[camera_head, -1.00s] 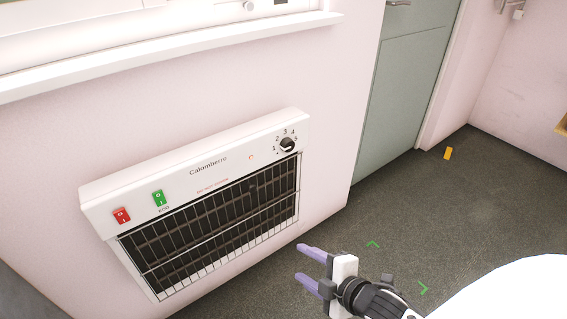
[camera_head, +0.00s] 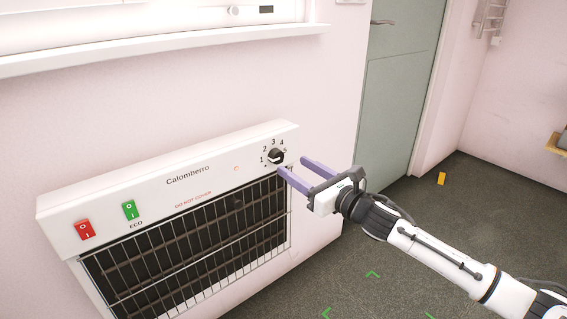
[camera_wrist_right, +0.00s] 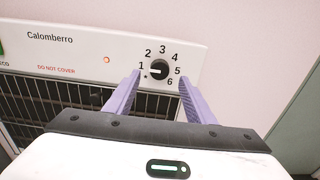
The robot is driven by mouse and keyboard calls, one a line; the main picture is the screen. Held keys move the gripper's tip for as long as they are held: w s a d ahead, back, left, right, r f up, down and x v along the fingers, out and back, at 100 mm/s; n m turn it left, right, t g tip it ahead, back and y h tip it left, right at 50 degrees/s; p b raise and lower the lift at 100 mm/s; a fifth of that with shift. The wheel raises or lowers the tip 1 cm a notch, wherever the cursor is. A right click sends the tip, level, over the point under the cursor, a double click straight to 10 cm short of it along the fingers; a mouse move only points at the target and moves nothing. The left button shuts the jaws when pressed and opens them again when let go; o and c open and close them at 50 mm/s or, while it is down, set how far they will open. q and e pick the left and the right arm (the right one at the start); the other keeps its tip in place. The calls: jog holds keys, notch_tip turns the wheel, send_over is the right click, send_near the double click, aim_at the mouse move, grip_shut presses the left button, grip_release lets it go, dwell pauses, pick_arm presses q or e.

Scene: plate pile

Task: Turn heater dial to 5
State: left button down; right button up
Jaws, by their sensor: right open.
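The white wall heater (camera_head: 190,172) has a black dial (camera_head: 276,157) at the right end of its top panel. In the right wrist view the dial (camera_wrist_right: 159,70) is ringed by the numbers 1 to 6 and a dot-like mark. Its white pointer mark faces left, close to 1. My right gripper (camera_head: 293,166) is open, with purple fingers aimed at the panel. In the right wrist view its fingertips (camera_wrist_right: 159,78) stand to either side of the dial, with nothing held. Whether they touch the panel cannot be told. My left gripper is not in view.
A red switch (camera_head: 86,230) and a green switch (camera_head: 130,210) sit on the heater's left end. A dark wire grille (camera_head: 190,240) lies below the panel. A window sill (camera_head: 170,45) juts out above.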

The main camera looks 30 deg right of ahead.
aim_at(279, 157)
jog(key=shift+w+a+b, duration=0.15)
jog(key=shift+w+b, duration=0.05)
jog(key=shift+w, duration=1.35)
jog(key=shift+w+a+b, duration=0.1)
jog(key=shift+w+b, duration=0.1)
jog(key=shift+w, duration=1.3)
jog(key=c, duration=1.1)
